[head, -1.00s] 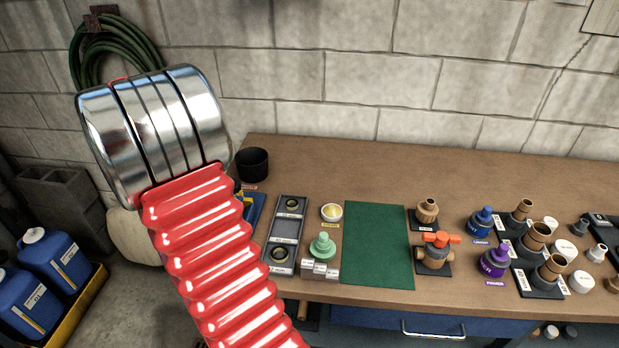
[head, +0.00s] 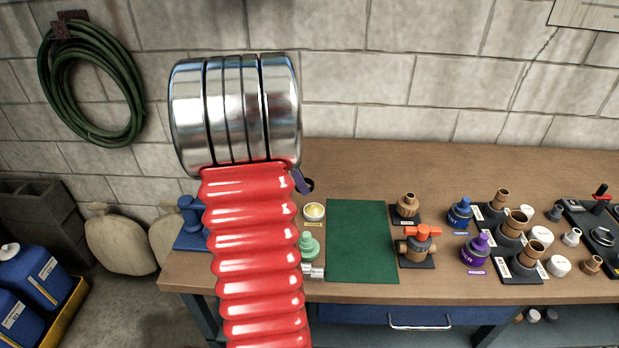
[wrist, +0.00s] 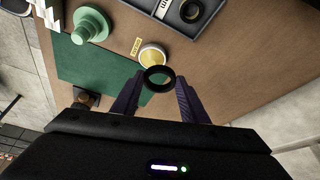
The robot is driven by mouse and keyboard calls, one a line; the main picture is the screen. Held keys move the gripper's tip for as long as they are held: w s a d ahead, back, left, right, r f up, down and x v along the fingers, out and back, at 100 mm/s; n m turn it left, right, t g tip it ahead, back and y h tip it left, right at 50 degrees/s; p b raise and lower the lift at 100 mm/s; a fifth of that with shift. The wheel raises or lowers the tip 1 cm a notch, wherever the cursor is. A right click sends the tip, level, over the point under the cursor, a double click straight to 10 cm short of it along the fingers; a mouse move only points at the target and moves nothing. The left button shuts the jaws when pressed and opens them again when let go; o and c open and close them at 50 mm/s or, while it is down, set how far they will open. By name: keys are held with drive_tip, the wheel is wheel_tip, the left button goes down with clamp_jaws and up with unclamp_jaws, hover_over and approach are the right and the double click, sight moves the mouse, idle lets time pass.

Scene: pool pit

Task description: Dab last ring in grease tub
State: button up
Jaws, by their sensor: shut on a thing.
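My gripper (wrist: 160,79) is shut on a black ring (wrist: 159,90), held between the two dark purple fingertips. In the wrist view the ring appears just below the grease tub (wrist: 153,55), overlapping its near edge; I cannot tell whether they touch. In the head view the grease tub (head: 314,211) is a small pale tub with yellowish grease. There, one purple finger of my gripper (head: 302,182) and part of the dark ring (head: 309,186) show beside my red arm, behind the tub. Another black ring (wrist: 191,10) sits in a grey tray (wrist: 172,12) in the wrist view.
A green fitting (head: 309,246) stands in front of the tub, and a bare green mat (head: 362,240) lies to the right. An orange-handled valve (head: 417,247) and blue (head: 460,213) and purple (head: 477,248) bottles stand beyond. My arm hides the tray in the head view.

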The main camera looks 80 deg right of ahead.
sight(312, 207)
drive_tip(key=s+m, duration=0.1)
drive_tip(key=s, duration=0.2)
drive_tip(key=shift+a, duration=0.15)
drive_tip(key=shift+w, duration=0.1)
drive_tip(key=shift+f, duration=0.15)
drive_tip(key=shift+f, duration=2.75)
drive_tip(key=shift+f, duration=0.6)
drive_tip(key=shift+r, duration=0.1)
wheel_tip(312, 207, up, 7)
idle(1.0)
